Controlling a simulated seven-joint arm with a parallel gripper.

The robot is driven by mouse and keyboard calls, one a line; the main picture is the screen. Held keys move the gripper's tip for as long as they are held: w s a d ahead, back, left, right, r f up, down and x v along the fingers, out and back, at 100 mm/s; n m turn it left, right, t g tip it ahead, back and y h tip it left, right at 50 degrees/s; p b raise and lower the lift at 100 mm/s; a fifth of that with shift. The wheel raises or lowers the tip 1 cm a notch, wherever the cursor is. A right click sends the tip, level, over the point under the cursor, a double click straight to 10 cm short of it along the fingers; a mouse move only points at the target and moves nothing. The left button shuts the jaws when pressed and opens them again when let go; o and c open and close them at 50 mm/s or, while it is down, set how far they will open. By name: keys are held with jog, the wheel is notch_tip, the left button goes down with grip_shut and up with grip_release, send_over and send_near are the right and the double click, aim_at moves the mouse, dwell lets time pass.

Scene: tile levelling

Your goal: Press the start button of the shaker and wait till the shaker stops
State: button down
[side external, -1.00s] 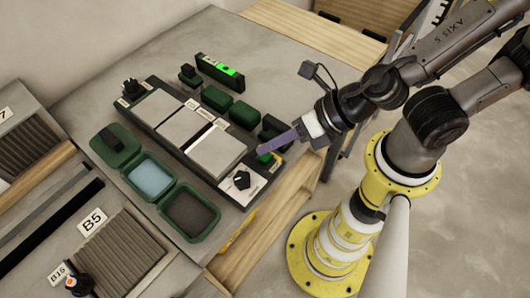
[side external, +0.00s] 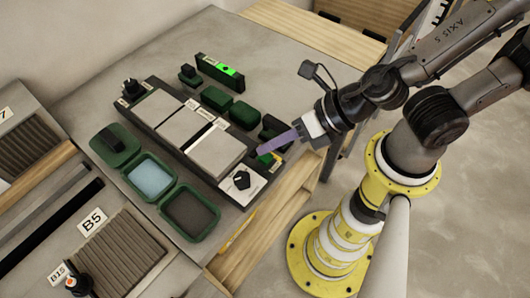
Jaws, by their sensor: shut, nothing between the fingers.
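The shaker appears to be the long dark unit (side external: 142,122) on the table, with light grey square tiles (side external: 216,151) on it. A panel at its near right end carries a black knob (side external: 241,180) on a white plate. A small green patch (side external: 265,158), possibly the start button, shows beside the fingertips. My gripper (side external: 261,150) has purple fingers, held together with nothing between them. The fingertips are right at or just above the green patch; I cannot tell whether they touch it. They partly hide that end of the panel.
Open green boxes (side external: 190,235) stand along the shaker's left side. Dark green blocks (side external: 244,114) and a black level with a bright green window (side external: 228,71) lie on the far right side.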

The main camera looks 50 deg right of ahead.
aim_at(271, 158)
jog(key=shift+f, duration=0.15)
jog(key=shift+f, duration=0.3)
jog(key=shift+f, duration=0.55)
dwell(0.8)
jog(key=shift+r, duration=0.95)
jog(key=shift+r, duration=0.1)
jog(key=shift+r, duration=2.4)
